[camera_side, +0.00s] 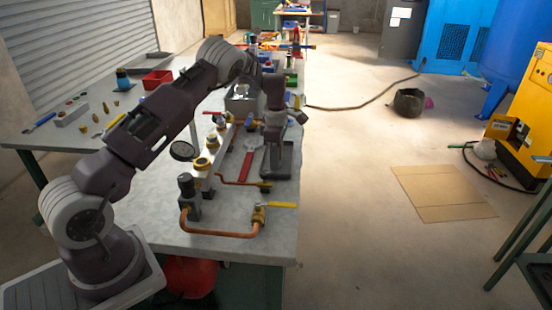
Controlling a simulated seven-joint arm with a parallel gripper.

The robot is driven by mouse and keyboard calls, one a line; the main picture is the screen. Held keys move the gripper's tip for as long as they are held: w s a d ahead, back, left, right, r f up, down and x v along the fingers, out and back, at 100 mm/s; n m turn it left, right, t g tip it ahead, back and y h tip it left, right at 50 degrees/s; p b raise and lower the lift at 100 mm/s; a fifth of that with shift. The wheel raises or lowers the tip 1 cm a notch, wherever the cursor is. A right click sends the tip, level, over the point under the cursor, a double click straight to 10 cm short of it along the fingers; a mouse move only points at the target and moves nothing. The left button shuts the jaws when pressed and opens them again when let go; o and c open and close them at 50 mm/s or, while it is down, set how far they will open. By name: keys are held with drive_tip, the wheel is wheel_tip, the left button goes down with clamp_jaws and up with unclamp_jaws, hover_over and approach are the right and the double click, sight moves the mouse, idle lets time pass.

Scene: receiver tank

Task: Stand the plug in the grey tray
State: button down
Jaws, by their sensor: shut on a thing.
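My gripper (274,143) points down over the right part of the near bench. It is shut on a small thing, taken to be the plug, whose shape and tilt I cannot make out. A dark grey, tray-like thing (277,172) lies on the bench directly under my gripper. I cannot tell whether the held thing touches it. Another flat dark grey tray (152,57) lies at the back left of the bench.
A copper pipe with a yellow-handled valve (259,213) lies at the bench front. A white manifold with brass fittings (206,162) and a red wrench (246,163) are left of my gripper. A red bin (157,79) and small brass fittings (95,119) stand farther left.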

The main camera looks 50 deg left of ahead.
drive_tip(key=c, duration=1)
unclamp_jaws()
drive_tip(key=shift+f, duration=0.1)
drive_tip(key=s+d+r+m+t, duration=0.1)
drive_tip(key=s+d+r+m, duration=0.1)
drive_tip(key=r, duration=0.8)
drive_tip(key=s+d+r+m, duration=0.1)
drive_tip(key=d+r, duration=0.1)
drive_tip(key=r, duration=0.8)
drive_tip(key=s+d+r+m+t+h, duration=0.1)
drive_tip(key=s+d+r+m+t, duration=0.1)
drive_tip(key=s+d+r+m, duration=0.65)
drive_tip(key=s+d+f+m+t, duration=0.1)
drive_tip(key=s+m, duration=0.3)
drive_tip(key=s, duration=0.4)
drive_tip(key=s+d+m, duration=0.4)
drive_tip(key=s+m, duration=0.1)
drive_tip(key=s, duration=0.3)
drive_tip(key=s+d+f+m+t+y, duration=0.1)
drive_tip(key=s+d+m, duration=0.2)
drive_tip(key=s+m, duration=0.2)
drive_tip(key=shift+s+f+t, duration=0.15)
drive_tip(key=shift+s+f, duration=0.05)
drive_tip(key=shift+s, duration=0.6)
drive_tip(key=shift+s+f+t, duration=0.15)
drive_tip(key=shift+s, duration=0.65)
